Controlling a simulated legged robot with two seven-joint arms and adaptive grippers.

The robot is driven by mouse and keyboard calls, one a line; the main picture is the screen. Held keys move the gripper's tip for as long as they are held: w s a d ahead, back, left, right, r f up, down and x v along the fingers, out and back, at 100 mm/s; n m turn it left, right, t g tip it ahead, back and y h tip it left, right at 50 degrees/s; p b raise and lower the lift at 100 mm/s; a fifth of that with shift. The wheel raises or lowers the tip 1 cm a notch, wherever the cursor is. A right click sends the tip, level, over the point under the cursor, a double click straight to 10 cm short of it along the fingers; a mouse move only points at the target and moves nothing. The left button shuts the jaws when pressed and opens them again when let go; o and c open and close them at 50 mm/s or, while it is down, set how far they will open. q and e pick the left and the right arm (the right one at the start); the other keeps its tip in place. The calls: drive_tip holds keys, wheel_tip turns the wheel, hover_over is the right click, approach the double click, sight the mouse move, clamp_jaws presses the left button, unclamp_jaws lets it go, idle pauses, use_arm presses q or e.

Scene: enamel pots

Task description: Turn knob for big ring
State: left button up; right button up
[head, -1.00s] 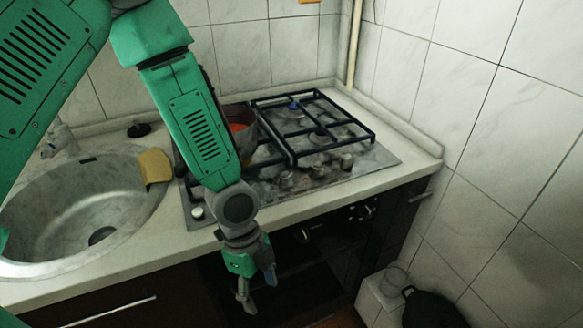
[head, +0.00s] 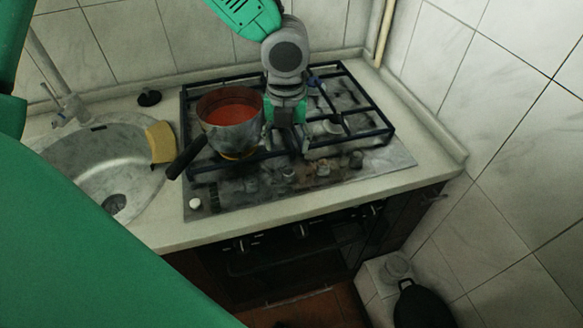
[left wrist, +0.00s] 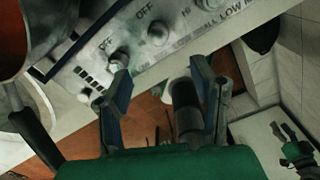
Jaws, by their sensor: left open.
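A row of small round knobs (head: 290,174) runs along the stove's front strip. In the left wrist view, a knob marked OFF (left wrist: 158,33) and a neighbouring knob (left wrist: 120,59) lie beyond the fingertips. My left gripper (head: 287,140) hangs over the stove, behind the knob row and right of the pot. Its two blue-grey fingers (left wrist: 165,85) are apart with nothing between them. Which knob serves the big ring cannot be told.
A grey pot (head: 232,128) with red contents stands on the left grate, its dark handle (head: 187,157) pointing to the front left. A black grate (head: 350,135) covers the right side. A sink (head: 110,165) and yellow sponge (head: 160,142) lie left.

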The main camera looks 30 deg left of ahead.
sight(289, 170)
use_arm(q)
drive_tip(key=f, duration=0.6)
drive_tip(key=w+a+f, duration=0.1)
drive_tip(key=f, duration=0.2)
drive_tip(key=shift+f+b, duration=0.2)
drive_tip(key=shift+b, duration=0.1)
drive_tip(key=shift+s+d+f, duration=0.15)
drive_tip(key=shift+d+f, duration=0.1)
drive_tip(key=shift+f, duration=0.35)
drive_tip(key=shift+d+f, duration=0.15)
drive_tip(key=shift+f, duration=0.05)
